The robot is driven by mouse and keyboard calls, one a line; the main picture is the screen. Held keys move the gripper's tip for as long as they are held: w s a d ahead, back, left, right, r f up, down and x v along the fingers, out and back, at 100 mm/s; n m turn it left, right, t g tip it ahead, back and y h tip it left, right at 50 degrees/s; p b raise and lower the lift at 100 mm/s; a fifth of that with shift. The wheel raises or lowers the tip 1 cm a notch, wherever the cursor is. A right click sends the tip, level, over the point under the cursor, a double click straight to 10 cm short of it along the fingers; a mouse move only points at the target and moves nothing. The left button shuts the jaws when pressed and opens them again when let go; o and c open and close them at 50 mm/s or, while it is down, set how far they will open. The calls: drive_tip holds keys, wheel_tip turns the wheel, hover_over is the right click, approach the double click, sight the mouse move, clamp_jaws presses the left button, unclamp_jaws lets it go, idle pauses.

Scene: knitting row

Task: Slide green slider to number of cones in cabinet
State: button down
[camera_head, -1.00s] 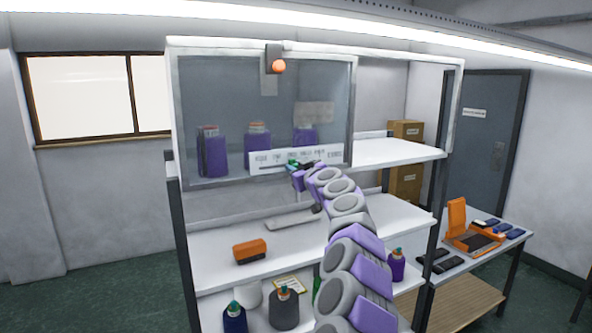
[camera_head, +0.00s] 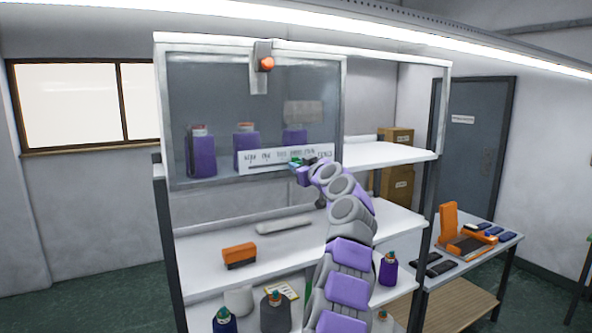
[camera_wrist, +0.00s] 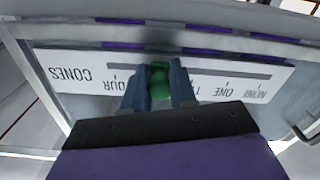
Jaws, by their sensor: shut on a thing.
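The cabinet (camera_head: 348,62) has a glass front (camera_head: 215,95). A white label strip (camera_head: 258,160) along the lower glass edge carries number words and "CONES". My gripper (camera_wrist: 161,85) is shut on the green slider (camera_wrist: 160,82), which sits in the strip's dark slot. In the wrist view the strip is upside down, with "FOUR" partly visible left of my fingers and "ONE" and "NONE" to the right. The words between are mostly hidden by my gripper.
An orange block (camera_head: 239,254) and a pale bar (camera_head: 285,224) lie on the shelf below. Bottles stand lower down, including a purple one (camera_head: 388,268). A side table (camera_head: 480,250) holds orange and dark items at right.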

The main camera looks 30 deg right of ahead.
drive_tip(key=shift+d+r, duration=0.2)
drive_tip(key=shift+d, duration=0.15)
drive_tip(key=c, duration=1)
unclamp_jaws()
drive_tip(key=shift+o, duration=0.5)
drive_tip(key=shift+f, duration=0.2)
drive_tip(key=s+b, duration=0.6)
drive_tip(key=s, duration=1.1)
drive_tip(key=shift+d, duration=0.35)
drive_tip(key=shift+s+f, duration=0.1)
